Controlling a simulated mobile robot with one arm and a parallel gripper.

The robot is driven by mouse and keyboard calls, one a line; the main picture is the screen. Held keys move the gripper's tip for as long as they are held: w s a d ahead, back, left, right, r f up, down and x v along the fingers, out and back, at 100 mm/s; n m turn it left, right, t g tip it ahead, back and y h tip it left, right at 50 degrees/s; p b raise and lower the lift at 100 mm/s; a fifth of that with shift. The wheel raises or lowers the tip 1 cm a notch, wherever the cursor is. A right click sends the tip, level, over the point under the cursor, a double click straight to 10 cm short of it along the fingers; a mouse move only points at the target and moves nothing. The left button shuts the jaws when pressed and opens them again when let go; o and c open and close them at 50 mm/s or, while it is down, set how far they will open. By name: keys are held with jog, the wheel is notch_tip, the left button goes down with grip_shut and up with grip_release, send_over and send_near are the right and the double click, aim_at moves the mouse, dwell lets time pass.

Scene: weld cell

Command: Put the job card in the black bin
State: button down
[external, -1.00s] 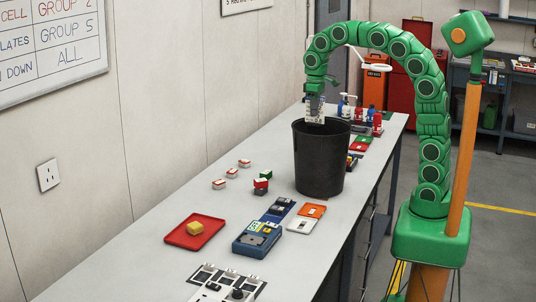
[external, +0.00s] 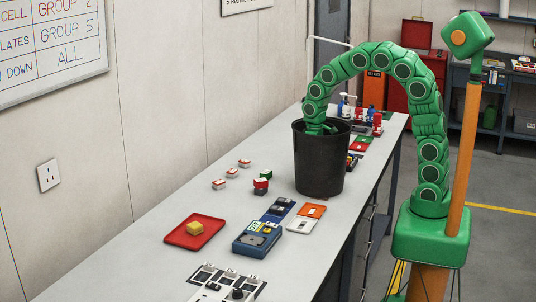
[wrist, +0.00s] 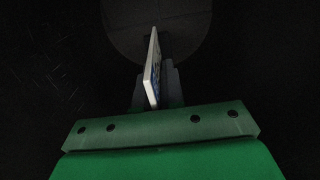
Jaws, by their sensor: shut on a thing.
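The black bin (external: 320,165) stands upright on the bench. My gripper is down inside it, hidden by the bin wall in the external view, with only my green wrist showing at the rim. In the wrist view my gripper (wrist: 154,85) is shut on the job card (wrist: 152,68), a thin white card seen nearly edge-on with some blue on its face. The dark inside of the bin surrounds it, and a grey round bin floor (wrist: 190,30) shows beyond the card. I cannot tell whether the card touches the floor.
On the grey bench (external: 140,270), a red tray (external: 183,234) with a yellow block, a blue device (external: 257,238) and small red-and-white blocks (external: 232,172) lie in front of and left of the bin. Several bottles (external: 360,112) stand behind it.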

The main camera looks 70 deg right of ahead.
jog(key=shift+f, duration=3.4)
jog(key=c, duration=1.2)
grip_release()
jog(key=shift+c, duration=0.2)
notch_tip(320, 180, up, 12)
jog(key=shift+f, duration=0.1)
jog(key=shift+r, duration=0.2)
